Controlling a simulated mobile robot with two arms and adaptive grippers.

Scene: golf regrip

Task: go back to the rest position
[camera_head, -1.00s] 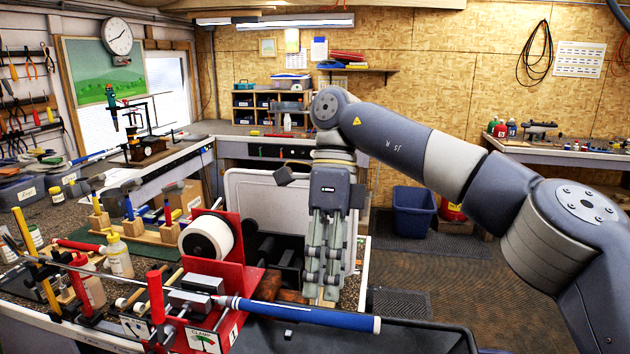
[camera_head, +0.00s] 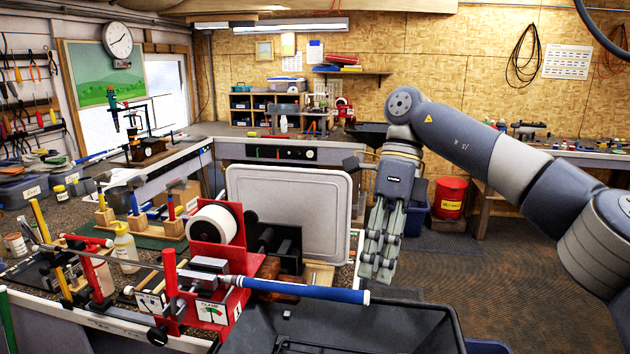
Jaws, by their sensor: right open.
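My right gripper (camera_head: 380,255) hangs from my right arm, pointing down, in the middle right of the head view. It is just right of the white tray panel (camera_head: 290,215) and behind the blue grip's free end. Its fingers hold nothing that I can see. A golf club with a blue grip (camera_head: 305,291) lies level in the red clamp stand (camera_head: 212,300), its grip end reaching right over a dark bin (camera_head: 400,325). My left gripper is not in view.
A white tape roll (camera_head: 213,225) is on the red stand. Bottles, red clamps and several club heads stand on the left bench. The dark floor (camera_head: 500,270) at right is open.

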